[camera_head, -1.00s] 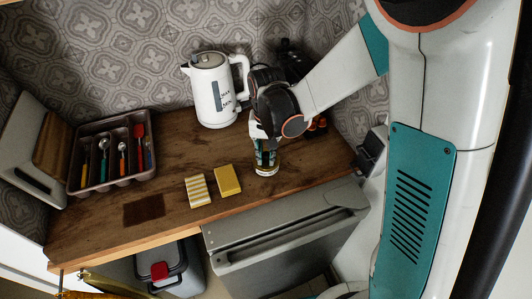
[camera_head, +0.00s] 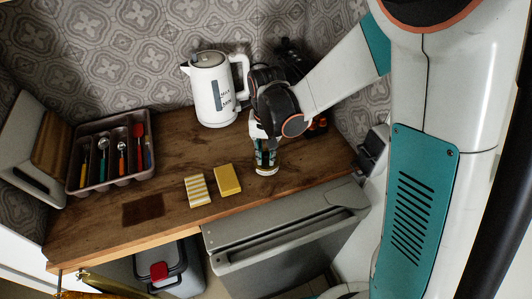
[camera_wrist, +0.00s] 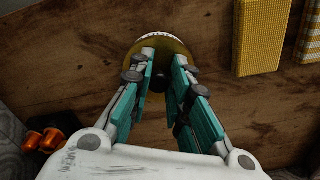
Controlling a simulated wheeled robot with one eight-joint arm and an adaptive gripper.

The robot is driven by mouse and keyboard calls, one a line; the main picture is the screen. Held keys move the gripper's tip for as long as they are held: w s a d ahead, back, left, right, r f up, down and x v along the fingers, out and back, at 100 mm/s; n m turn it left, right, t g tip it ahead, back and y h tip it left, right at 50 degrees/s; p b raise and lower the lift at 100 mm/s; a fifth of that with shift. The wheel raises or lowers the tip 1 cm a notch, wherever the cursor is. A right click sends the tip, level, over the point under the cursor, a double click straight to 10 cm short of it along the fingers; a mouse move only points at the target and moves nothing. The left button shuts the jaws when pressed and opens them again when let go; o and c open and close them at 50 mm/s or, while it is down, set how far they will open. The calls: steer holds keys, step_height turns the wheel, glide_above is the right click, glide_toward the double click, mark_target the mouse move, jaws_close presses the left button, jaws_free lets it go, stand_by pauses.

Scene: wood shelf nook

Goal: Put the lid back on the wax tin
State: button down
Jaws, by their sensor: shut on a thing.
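My gripper (camera_wrist: 164,62) points down at the right part of the counter, its teal-lined fingers shut on a small dark knob (camera_wrist: 158,82). The knob appears to belong to the lid of the wax tin. Around the fingertips shows a round yellowish disc with a pale, lettered rim, the wax tin (camera_wrist: 143,48). In the head view the tin (camera_head: 266,171) stands on the counter directly under my gripper (camera_head: 265,160). The fingers hide much of it, and I cannot tell whether the lid touches the tin or sits just above it.
A yellow sponge (camera_head: 227,180) and a striped sponge (camera_head: 198,191) lie left of the tin. A white kettle (camera_head: 211,92) stands behind. A cutlery tray (camera_head: 87,187) is at the left. Orange-capped items (camera_wrist: 50,138) lie near my gripper. The counter's front edge is close to the tin.

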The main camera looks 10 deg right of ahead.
steer(key=c, duration=0.9)
jaws_free()
steer(key=shift+c, duration=0.2)
steer(key=shift+r, duration=0.1)
steer(key=shift+r+p, duration=2.3)
steer(key=shift+r, duration=1.05)
jaws_close()
